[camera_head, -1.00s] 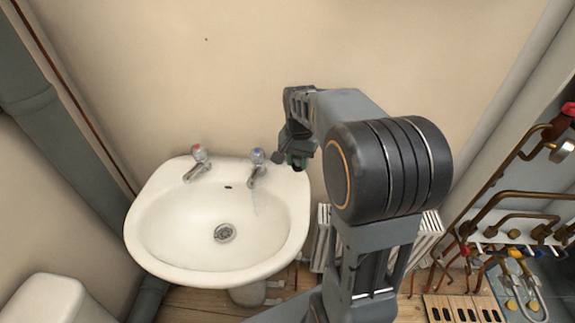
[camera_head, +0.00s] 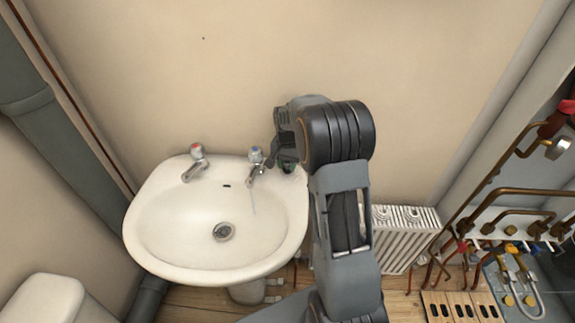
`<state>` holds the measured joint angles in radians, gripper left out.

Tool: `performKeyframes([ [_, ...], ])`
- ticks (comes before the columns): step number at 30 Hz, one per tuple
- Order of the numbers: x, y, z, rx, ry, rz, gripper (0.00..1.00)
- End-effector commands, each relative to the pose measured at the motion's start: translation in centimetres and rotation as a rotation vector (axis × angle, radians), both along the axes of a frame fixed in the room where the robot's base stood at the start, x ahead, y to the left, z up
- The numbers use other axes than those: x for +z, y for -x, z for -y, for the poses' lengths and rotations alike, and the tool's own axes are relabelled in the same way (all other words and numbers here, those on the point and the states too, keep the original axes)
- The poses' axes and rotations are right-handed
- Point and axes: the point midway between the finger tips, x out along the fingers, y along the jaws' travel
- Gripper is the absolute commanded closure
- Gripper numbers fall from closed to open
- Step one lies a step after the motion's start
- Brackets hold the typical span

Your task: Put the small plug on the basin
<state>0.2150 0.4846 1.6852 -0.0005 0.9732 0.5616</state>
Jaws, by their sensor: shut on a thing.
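The white basin (camera_head: 160,243) is fixed at the wall, with a round metal drain (camera_head: 223,232) in its bowl. My gripper (camera_head: 286,164) is over the basin's back right corner, beside the blue-marked tap. It is shut on a small dark green thing (camera_head: 289,169), which I take to be the small plug. Most of the plug is hidden by my gripper and arm. I cannot tell whether the plug touches the basin's rim.
The blue-marked tap (camera_head: 256,160) stands close left of my gripper, and a red-marked tap (camera_head: 196,160) is further left. A white radiator (camera_head: 401,235) and copper pipes (camera_head: 510,215) are to the right. The bowl is empty, apart from a thin stream under the blue-marked tap.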

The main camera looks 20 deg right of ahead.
Motion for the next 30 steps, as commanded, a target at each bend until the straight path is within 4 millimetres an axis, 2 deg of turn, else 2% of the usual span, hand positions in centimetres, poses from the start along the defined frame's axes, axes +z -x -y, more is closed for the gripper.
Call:
performKeyframes([
  [13,-0.94,0.01,0.01,0.000,0.001,0.001,0.93],
  [14,-0.88,0.01,0.01,0.000,0.000,0.001,0.67],
  [21,-0.84,0.02,0.01,0.000,0.001,0.001,0.44],
  [30,-0.41,0.00,0.01,0.000,0.001,0.002,0.43],
])
